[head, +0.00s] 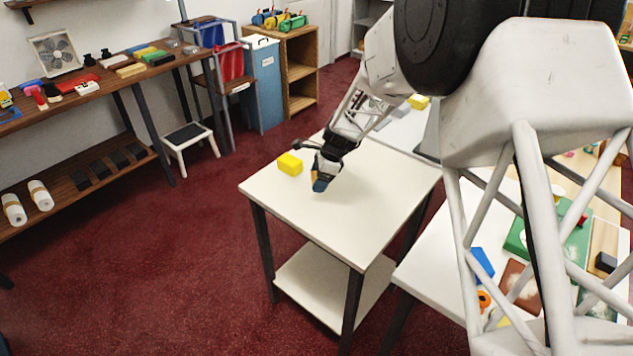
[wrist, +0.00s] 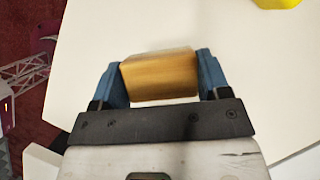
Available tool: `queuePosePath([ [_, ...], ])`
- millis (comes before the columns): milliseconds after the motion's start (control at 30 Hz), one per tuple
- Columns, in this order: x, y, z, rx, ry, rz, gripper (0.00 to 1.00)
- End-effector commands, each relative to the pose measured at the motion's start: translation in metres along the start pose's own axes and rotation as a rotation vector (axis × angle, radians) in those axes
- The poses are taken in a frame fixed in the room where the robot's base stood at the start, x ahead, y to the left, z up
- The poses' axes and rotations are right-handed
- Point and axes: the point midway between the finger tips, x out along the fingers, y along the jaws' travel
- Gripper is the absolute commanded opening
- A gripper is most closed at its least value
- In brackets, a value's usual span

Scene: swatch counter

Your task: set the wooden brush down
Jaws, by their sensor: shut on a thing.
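The wooden brush (wrist: 160,76) shows in the wrist view as a tan, wood-grained block between the two blue fingers of my gripper (head: 321,182). The fingers press on its left and right ends. In the head view my gripper points down over the white top of a small side table (head: 345,215), and the brush is mostly hidden by the fingers. I cannot tell whether the brush touches the table top. Any bristles are out of sight.
A yellow block (head: 290,164) lies on the same table, just left of my gripper; a yellow thing also shows at the wrist view's top edge (wrist: 277,3). The table's front half is clear. A second white table (head: 415,268) with coloured items stands at right.

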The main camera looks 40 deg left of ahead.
Motion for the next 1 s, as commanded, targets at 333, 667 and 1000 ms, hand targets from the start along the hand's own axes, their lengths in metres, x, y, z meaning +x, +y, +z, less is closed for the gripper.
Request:
queuePosePath([
  [333,0.003,-0.027,0.002,-0.001,0.0,0.0,0.42],
  [667,0.004,-0.028,0.002,0.0,0.0,0.0,0.42],
  [1000,0.028,-0.027,-0.009,0.002,-0.001,0.002,0.42],
])
